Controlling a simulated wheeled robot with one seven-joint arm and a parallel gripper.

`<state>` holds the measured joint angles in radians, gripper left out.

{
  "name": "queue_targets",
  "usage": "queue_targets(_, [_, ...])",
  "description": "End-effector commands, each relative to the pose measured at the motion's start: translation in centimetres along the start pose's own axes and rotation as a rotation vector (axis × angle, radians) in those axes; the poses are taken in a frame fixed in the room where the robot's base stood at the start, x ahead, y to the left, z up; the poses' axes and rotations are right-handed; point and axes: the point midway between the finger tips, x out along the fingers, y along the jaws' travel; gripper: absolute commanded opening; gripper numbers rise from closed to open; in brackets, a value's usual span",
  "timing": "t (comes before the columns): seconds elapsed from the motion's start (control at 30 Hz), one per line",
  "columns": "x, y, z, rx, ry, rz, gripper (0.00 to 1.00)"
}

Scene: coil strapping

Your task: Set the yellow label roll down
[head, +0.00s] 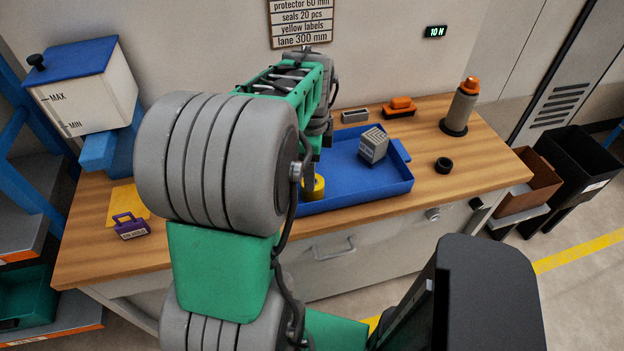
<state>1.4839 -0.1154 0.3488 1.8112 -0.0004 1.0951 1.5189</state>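The yellow label roll (318,187) shows at the left end of the blue tray (352,197), right at my gripper's fingers. My arm hides its left side. My gripper (309,180) points down there, and only part of a dark finger shows beside the roll. I cannot tell whether the fingers are closed on the roll, or whether the roll touches the tray floor.
A grey ribbed block (373,145) sits in the tray. Behind it are a grey holder (354,116) and an orange item (400,105). A grey cylinder with orange top (461,106) and a black ring (443,165) stand right. A purple tag (131,228) lies left by yellow sheets (127,201).

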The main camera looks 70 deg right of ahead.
Motion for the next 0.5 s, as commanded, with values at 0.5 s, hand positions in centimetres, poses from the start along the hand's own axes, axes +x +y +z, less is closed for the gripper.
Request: queue_targets(0.5, [-6.8,0.3,1.6,-0.072,0.0,-0.006,0.74])
